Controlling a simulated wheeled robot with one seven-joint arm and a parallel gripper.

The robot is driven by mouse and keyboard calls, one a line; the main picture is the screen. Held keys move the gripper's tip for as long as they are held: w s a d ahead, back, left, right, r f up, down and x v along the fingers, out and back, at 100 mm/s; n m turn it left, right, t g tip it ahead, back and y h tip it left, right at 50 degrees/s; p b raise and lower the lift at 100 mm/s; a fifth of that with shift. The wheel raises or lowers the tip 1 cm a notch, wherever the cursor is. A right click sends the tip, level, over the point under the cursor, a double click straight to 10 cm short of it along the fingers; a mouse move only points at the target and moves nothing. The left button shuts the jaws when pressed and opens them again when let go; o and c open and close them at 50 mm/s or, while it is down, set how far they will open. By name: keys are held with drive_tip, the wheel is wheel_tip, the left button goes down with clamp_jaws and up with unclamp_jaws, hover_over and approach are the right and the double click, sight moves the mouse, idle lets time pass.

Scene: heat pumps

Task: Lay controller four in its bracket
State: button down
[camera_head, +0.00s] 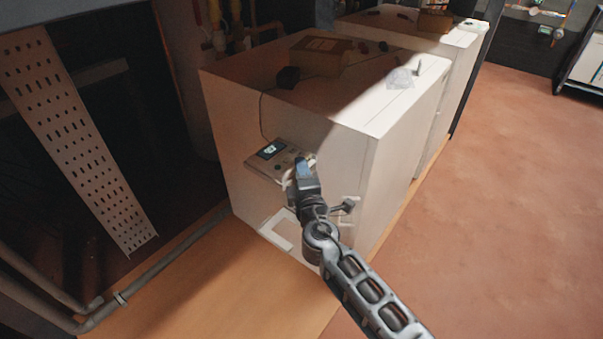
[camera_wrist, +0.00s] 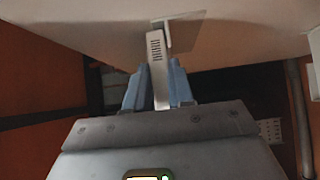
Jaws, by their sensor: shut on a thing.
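Controller four is a flat pale slab with a lit screen and buttons (camera_head: 271,150) in the head view, in front of the white unit's front face. The wrist view shows it edge-on as a narrow pale bar (camera_wrist: 157,58) with slots. My gripper (camera_head: 304,168) is shut on its right end; in the wrist view the blue fingers (camera_wrist: 158,92) press on both sides. A pale plate-like fitting (camera_wrist: 188,29), perhaps the bracket, is on the unit's face beyond the controller's far end. Whether they touch is unclear.
The white heat pump unit (camera_head: 315,150) carries a box (camera_head: 322,56) and small things on top. A pale square frame (camera_head: 277,236) is low on its front. A pipe (camera_head: 160,266) runs along the floor at left, by a perforated strip (camera_head: 75,130). The floor at right is clear.

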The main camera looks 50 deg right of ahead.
drive_tip(key=c, duration=0.9)
unclamp_jaws()
drive_tip(key=b+v, duration=0.1)
drive_tip(key=v, duration=1.1)
drive_tip(key=s+a+f+m+y, duration=0.35)
drive_tip(key=s+a+y, duration=0.55)
drive_tip(key=s, duration=0.5)
drive_tip(key=s+a+r+m+y, duration=0.1)
drive_tip(key=s+a+r+m, duration=0.1)
drive_tip(key=s+r, duration=0.2)
drive_tip(key=s+a+r+m, duration=0.2)
drive_tip(key=s+r, duration=0.2)
drive_tip(key=s, duration=0.1)
drive_tip(key=s+a+r+m+t+y, duration=0.1)
drive_tip(key=s+a+r+m, duration=0.1)
drive_tip(key=s+r, duration=0.2)
drive_tip(key=shift+s+a+r+m+y, duration=0.1)
drive_tip(key=shift+s+r+m+y, duration=0.2)
drive_tip(key=shift+s, duration=0.25)
